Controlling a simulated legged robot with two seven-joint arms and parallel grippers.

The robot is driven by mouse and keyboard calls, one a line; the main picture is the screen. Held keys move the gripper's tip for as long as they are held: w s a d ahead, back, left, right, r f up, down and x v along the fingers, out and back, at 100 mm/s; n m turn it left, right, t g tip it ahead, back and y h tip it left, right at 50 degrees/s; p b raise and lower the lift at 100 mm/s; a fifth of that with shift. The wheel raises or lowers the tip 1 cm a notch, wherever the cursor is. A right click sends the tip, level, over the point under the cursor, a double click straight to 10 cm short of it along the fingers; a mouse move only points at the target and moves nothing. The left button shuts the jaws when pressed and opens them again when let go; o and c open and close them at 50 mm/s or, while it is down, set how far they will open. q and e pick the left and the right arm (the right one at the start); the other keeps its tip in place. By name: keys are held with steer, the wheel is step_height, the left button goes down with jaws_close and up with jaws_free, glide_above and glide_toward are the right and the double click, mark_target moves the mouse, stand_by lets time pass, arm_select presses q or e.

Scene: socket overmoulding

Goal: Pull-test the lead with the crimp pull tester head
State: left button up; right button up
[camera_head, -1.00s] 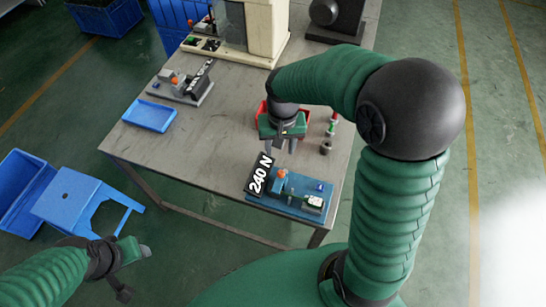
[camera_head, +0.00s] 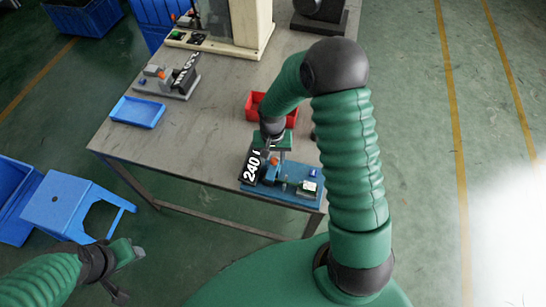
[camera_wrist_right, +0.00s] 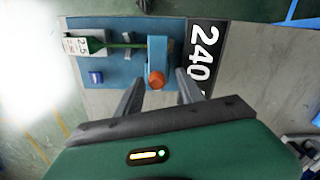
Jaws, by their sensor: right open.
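The pull tester (camera_head: 301,193) is a blue base at the table's front edge with a black "240 N" plate (camera_head: 250,167). In the right wrist view, a green lead (camera_wrist_right: 125,45) runs from a white block marked 2.5 (camera_wrist_right: 85,43) to the tester's blue upright (camera_wrist_right: 157,50). An orange knob (camera_wrist_right: 157,79) stands at that upright. My right gripper (camera_head: 275,157) is open above the tester; in its wrist view the fingers (camera_wrist_right: 160,82) are on either side of the knob, with no clear contact. My left gripper (camera_head: 130,258) is off the table at lower left; its jaw state is unclear.
A red bin (camera_head: 257,104) stands just behind my right gripper. A blue tray (camera_head: 137,112) and a second grey fixture (camera_head: 176,84) are on the left of the table. A cream machine (camera_head: 250,25) stands at the back. A blue stool (camera_head: 70,200) is on the floor.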

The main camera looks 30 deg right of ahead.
steer(key=shift+f, duration=0.2)
steer(key=shift+d, duration=0.35)
steer(key=shift+c, duration=0.8)
steer(key=shift+d+f, duration=0.1)
steer(key=shift+d, duration=0.1)
steer(key=c, duration=0.5)
steer(key=shift+a, duration=0.3)
jaws_close()
steer(key=shift+d, duration=0.1)
